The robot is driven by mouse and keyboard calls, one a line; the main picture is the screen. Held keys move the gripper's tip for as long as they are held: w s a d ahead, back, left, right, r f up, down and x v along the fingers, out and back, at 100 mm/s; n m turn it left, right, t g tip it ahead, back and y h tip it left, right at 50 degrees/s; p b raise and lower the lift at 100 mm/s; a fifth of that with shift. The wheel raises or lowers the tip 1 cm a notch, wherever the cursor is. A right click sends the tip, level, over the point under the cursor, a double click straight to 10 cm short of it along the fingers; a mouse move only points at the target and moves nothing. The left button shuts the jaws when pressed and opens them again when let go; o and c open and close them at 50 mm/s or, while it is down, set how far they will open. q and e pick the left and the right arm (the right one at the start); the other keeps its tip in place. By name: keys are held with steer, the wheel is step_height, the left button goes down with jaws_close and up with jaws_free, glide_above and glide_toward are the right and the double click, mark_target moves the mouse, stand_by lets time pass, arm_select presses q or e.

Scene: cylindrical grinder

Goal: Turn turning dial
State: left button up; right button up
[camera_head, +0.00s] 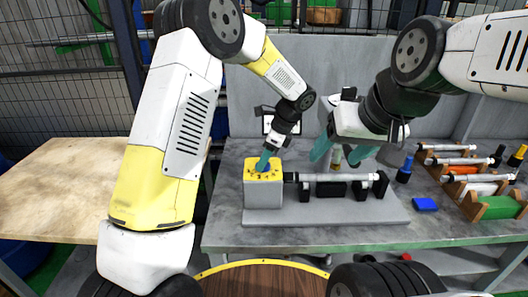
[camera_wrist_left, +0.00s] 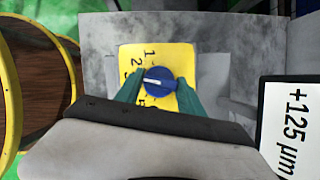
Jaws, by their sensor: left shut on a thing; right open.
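The turning dial is a blue round knob (camera_wrist_left: 159,81) with a white pointer line, on a yellow numbered plate (camera_wrist_left: 138,55). In the head view the yellow plate (camera_head: 259,174) tops a grey block at the left end of the grinder (camera_head: 330,210). My left gripper (camera_head: 264,162) reaches down over the plate. In the left wrist view its teal fingers (camera_wrist_left: 159,88) are shut on the knob from both sides. The white line points left, toward the numbers; part of the plate is hidden by the gripper. My right gripper (camera_head: 342,150) is open, with teal fingers apart, above the grinder's shaft.
A silver shaft (camera_head: 340,177) lies across black supports on the grinder. A blue block (camera_head: 425,204) sits on the grey table (camera_head: 230,233) to its right. Racks with several rods (camera_head: 462,160) stand at the far right.

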arm_select(q)
steer(key=o, duration=1.3)
steer(key=v, duration=0.8)
